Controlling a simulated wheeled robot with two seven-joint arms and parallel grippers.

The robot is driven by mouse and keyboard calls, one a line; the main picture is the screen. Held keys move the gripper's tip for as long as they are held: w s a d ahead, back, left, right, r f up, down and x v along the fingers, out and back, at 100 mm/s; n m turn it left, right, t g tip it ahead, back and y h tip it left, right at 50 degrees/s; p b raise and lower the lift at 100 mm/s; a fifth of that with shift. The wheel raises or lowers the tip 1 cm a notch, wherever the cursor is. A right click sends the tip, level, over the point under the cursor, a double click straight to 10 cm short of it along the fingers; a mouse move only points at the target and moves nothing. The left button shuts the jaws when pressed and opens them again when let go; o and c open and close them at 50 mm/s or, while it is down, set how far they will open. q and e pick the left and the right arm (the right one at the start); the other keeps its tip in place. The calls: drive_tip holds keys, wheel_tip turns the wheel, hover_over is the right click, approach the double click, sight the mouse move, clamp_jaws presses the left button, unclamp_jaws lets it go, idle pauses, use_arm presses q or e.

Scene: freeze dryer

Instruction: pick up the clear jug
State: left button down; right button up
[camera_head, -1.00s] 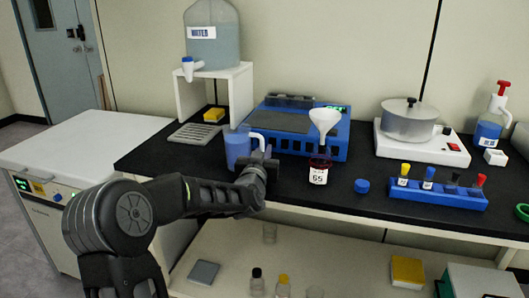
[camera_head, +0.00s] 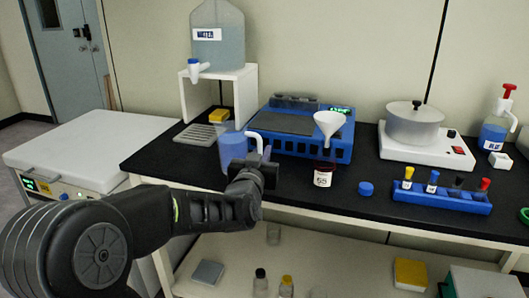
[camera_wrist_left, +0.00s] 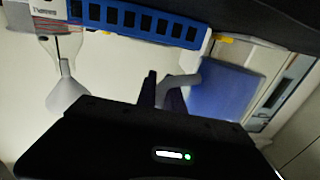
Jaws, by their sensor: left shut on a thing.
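The clear jug (camera_head: 231,150) looks translucent blue and has a pale handle on its right side. It is upright at the left part of the black bench. My left gripper (camera_head: 257,163) is shut on its handle, in front and to the right of the jug body. The left wrist view, which is upside down, shows the jug (camera_wrist_left: 222,92) and the handle at the finger (camera_wrist_left: 150,90). The arm hides the jug's lower edge, so I cannot tell whether it touches the bench. My right gripper is not in view.
A water tank (camera_head: 217,45) stands on a white stand (camera_head: 245,85) behind the jug, with a drip tray (camera_head: 197,135) below. A blue rack machine (camera_head: 335,150) and a funnel in a labelled bottle (camera_head: 323,178) are to the right. A white cabinet (camera_head: 90,145) is at left.

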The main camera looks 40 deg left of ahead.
use_arm(q)
drive_tip(key=shift+s+d+r, duration=0.4)
drive_tip(key=shift+s+r, duration=0.1)
drive_tip(key=shift+s, duration=0.3)
drive_tip(key=shift+s+d+r, duration=0.35)
drive_tip(key=shift+s+r, duration=0.15)
drive_tip(key=shift+s, duration=0.3)
